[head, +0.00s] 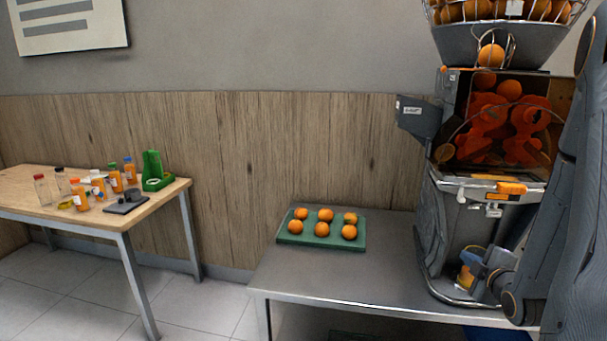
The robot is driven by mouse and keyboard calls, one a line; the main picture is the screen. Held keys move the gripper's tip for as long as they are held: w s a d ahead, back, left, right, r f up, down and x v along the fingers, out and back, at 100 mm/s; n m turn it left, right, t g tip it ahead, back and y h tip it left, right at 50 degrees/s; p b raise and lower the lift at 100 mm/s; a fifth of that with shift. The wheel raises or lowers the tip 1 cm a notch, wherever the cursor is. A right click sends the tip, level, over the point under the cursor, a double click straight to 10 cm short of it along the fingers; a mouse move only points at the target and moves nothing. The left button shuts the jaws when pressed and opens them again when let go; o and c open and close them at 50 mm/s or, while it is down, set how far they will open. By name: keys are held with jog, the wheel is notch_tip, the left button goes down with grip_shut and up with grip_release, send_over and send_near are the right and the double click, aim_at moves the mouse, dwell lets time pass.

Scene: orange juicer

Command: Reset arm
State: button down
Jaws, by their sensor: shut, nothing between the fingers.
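My arm comes down the right edge and bends at a round joint low in front of the juicer. My gripper (474,258), small and partly hidden by my own arm, is at the juicer's lower bay. It looks shut, with nothing held. Just below it, a small orange and white thing (466,279), perhaps a bottle, stands in the bay. I cannot tell whether they touch. The orange juicer (448,215) stands on the right of the grey table (375,280). Its basket (478,48) on top holds several oranges.
A green tray (284,242) with several oranges lies on the grey table left of the juicer. A wooden table (30,185) at the left holds several bottles, a green stand (153,172) and a dark flat device (127,204). Floor shows between the tables.

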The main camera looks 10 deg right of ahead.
jog(key=a+f+m+g+y, duration=0.1)
jog(key=a+m+g, duration=0.3)
jog(key=a, duration=0.6)
jog(key=s+a+r+m+g+y, duration=0.2)
jog(key=s+a+m+g, duration=0.5)
jog(key=s+a, duration=1.1)
jog(key=a+r+g, duration=0.1)
jog(key=a+g, duration=0.1)
jog(key=a, duration=0.1)
jog(key=shift+s+a+m, duration=0.25)
jog(key=shift+s+m, duration=0.05)
jog(key=shift+s, duration=0.05)
